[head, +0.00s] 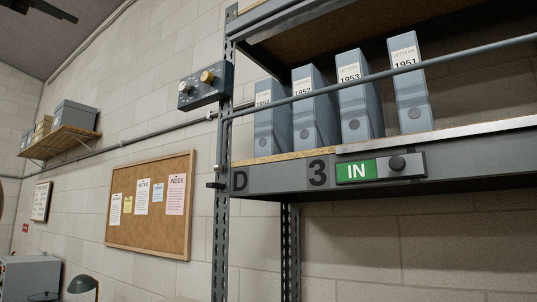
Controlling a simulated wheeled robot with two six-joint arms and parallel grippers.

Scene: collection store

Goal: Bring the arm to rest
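Neither of my grippers and no part of my arms that I can be sure of shows in the head view. The view looks up at a grey metal shelf (470,150) marked D 3. Its front carries a sign plate with a green IN panel (357,171) and a dark round knob (397,163).
Several grey binders stand on the shelf, among them 1952 (314,112), 1953 (357,105) and 1951 (411,95). A rail (330,88) crosses before them. A control box (206,86) is fixed at the upright. A corkboard (150,215) hangs on the wall.

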